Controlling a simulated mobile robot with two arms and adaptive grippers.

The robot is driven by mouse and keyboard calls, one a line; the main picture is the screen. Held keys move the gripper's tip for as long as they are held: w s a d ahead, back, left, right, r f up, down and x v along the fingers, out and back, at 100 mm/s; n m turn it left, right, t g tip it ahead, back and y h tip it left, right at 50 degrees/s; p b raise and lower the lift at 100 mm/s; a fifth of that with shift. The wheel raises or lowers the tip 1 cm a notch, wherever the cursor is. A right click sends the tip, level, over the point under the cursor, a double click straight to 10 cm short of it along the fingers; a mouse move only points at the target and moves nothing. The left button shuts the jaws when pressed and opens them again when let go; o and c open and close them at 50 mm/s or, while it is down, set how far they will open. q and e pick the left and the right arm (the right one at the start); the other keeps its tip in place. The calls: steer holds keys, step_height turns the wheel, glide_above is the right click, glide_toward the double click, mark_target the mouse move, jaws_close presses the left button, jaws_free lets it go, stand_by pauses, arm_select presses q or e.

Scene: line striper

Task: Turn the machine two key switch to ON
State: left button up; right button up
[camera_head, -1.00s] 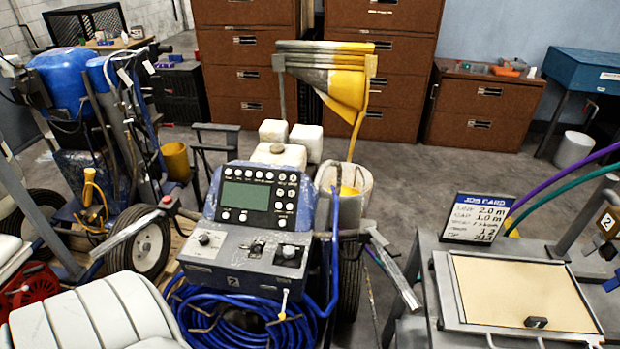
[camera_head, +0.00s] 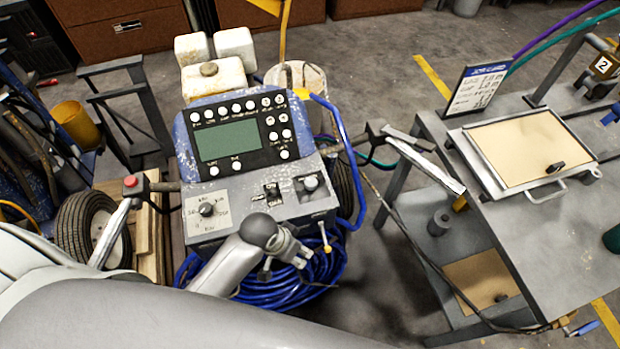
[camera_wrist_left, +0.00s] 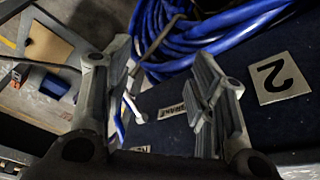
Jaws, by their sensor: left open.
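The machine two console (camera_head: 248,150) is a worn blue panel with a green screen and a row of buttons. On its lower grey panel are a dial (camera_head: 206,209) at left, a small dark switch (camera_head: 271,190) in the middle and a round knob (camera_head: 311,184) at right. I cannot tell surely which is the key switch. My left gripper (camera_head: 288,262) is open, in front of and below the panel's lower edge, apart from the controls. In the left wrist view its spread fingers (camera_wrist_left: 162,85) show a number 2 plate (camera_wrist_left: 280,77) to their right. My right gripper is out of view.
A coiled blue hose (camera_head: 300,288) lies below the console, close to my left gripper. Handlebars (camera_head: 425,165) stick out on both sides. A grey bench with a framed tray (camera_head: 520,150) and a job card (camera_head: 477,90) stands at right. Open floor lies behind it.

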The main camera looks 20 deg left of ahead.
arm_select(q)
steer(key=w+d+r+m, duration=0.1)
steer(key=d+r+m, duration=0.15)
steer(key=r, duration=0.65)
step_height(320, 180, up, 11)
steer(key=m+g+y, duration=0.2)
steer(key=m+g, duration=0.1)
steer(key=m, duration=0.2)
glide_above(311, 181)
step_height(311, 181, down, 11)
steer(key=shift+r, duration=0.1)
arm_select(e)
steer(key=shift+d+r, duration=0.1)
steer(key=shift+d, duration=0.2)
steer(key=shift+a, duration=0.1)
arm_select(q)
steer(key=shift+c, duration=1.4)
steer(key=c, duration=0.8)
